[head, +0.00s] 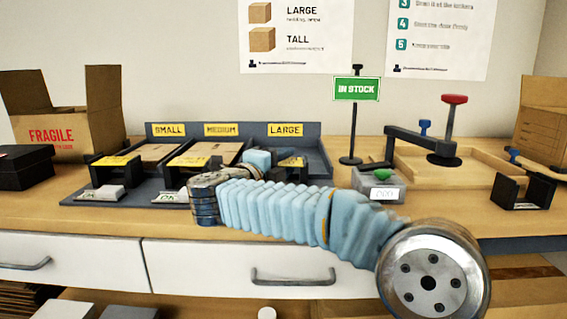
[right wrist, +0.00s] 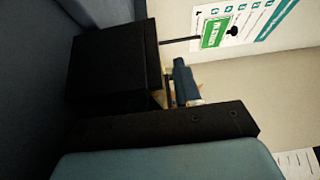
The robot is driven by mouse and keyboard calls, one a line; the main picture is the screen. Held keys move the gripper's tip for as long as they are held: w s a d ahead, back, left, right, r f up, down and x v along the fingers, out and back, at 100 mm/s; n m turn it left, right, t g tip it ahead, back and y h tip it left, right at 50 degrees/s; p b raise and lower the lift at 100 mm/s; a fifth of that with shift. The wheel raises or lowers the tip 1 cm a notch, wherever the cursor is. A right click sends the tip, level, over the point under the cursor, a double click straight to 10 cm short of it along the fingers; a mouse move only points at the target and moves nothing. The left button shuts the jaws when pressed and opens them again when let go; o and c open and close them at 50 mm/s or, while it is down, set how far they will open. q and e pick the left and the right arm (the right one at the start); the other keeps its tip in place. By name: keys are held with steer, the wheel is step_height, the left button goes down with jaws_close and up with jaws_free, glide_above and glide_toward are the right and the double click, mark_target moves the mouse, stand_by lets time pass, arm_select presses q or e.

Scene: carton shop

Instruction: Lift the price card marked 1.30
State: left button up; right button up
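Two small white-and-green price cards, one at the left (head: 86,201) and one in the middle (head: 170,197), rest along the front of the dark blue carton rack (head: 318,150) in the head view. Their print is too small to read, so I cannot tell which is marked 1.30. The rack's front below LARGE is hidden behind my right arm. My right gripper (head: 262,160) is mostly hidden behind that arm, over the rack's right part. In the right wrist view dark shapes fill the near part, and no price card shows. Its opening cannot be judged. My left gripper is out of view.
A grey device with a 000 display (head: 385,193) stands right of the rack, near the IN STOCK sign (head: 357,88). A wooden tray with a red-knobbed clamp (head: 454,99) is farther right. A FRAGILE carton (head: 50,135) and black box (head: 24,168) stand left.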

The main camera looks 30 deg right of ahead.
jaws_close()
